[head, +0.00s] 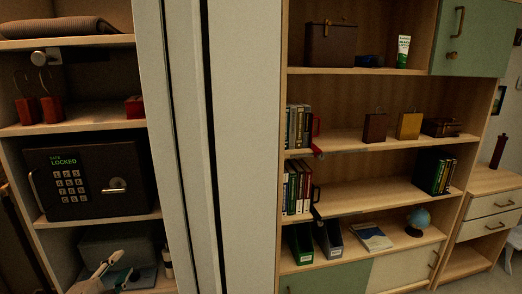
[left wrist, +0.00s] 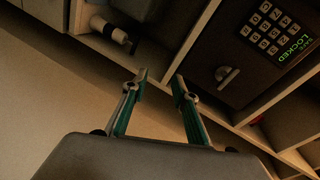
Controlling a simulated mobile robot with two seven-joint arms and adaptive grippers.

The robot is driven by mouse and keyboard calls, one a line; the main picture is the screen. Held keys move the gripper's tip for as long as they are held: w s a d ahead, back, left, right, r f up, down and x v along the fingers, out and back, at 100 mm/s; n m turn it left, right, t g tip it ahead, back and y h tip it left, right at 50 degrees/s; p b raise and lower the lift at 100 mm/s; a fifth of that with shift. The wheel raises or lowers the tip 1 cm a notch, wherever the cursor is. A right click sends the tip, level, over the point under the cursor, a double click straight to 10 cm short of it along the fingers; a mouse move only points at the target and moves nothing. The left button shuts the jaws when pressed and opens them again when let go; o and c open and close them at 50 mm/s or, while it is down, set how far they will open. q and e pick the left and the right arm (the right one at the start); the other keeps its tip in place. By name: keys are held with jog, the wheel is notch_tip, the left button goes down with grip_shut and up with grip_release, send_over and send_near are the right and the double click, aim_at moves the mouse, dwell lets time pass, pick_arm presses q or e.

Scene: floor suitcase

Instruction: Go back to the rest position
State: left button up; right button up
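My left gripper (head: 108,268) shows small at the bottom left of the head view, in front of the lowest visible compartment of the left shelf. In the left wrist view the same gripper (left wrist: 159,82) has its two fingers spread apart with nothing between them. Past the fingers lie bare floor and the shelf's edge. My right gripper is in neither view.
A black safe (head: 92,178) with a lit keypad reading LOCKED sits in the left shelf, close to my left gripper. A pale upright panel (head: 240,150) separates it from a bookcase (head: 375,85) with books, boxes and a globe (head: 418,220). Floor (left wrist: 50,110) is clear.

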pick_arm(q)
jog(key=s+d+f+n+g+h, duration=0.1)
jog(key=s+d+f+n, duration=0.2)
jog(key=f, duration=0.7)
jog(key=s+d+f+n+g+h, duration=0.1)
jog(key=s+d+f+n+g, duration=0.1)
jog(key=s+d+f, duration=0.4)
jog(key=s+d+f+n+g+h, duration=0.2)
jog(key=s+d+f+n, duration=0.2)
jog(key=s+f, duration=0.8)
notch_tip(320, 180, down, 4)
jog(key=shift+d+f, duration=0.1)
jog(key=shift+d, duration=0.7)
